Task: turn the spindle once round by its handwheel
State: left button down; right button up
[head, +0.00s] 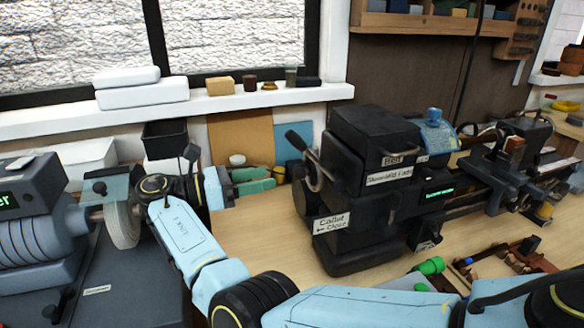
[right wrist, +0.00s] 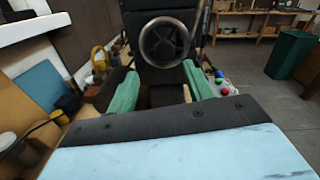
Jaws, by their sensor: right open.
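The black lathe headstock (head: 372,140) stands on the wooden bench. In the right wrist view the handwheel (right wrist: 165,40) faces me as a grey metal rim with spokes. My right gripper (head: 255,179) has green fingers and points right toward the handwheel, a short way to its left. In the wrist view the right gripper (right wrist: 161,88) is open with nothing held, and the wheel is ahead, above the fingertips. My left gripper is not in view.
A grey machine with a pale wheel (head: 122,225) stands at the left. A blue panel (head: 290,140) and a yellow item (head: 280,174) are behind the gripper. A green-capped part (head: 430,266) lies in front of the lathe. Bare bench (head: 270,235) lies left of the headstock.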

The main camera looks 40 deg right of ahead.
aim_at(294, 173)
jog(key=shift+g, duration=0.3)
jog(key=p+x, duration=0.1)
jog(key=x, duration=0.6)
jog(key=shift+s+d, duration=0.15)
jog(key=shift+s, duration=0.1)
jog(key=shift+c, duration=0.3)
jog(key=shift+r, duration=0.1)
jog(key=c, duration=0.9)
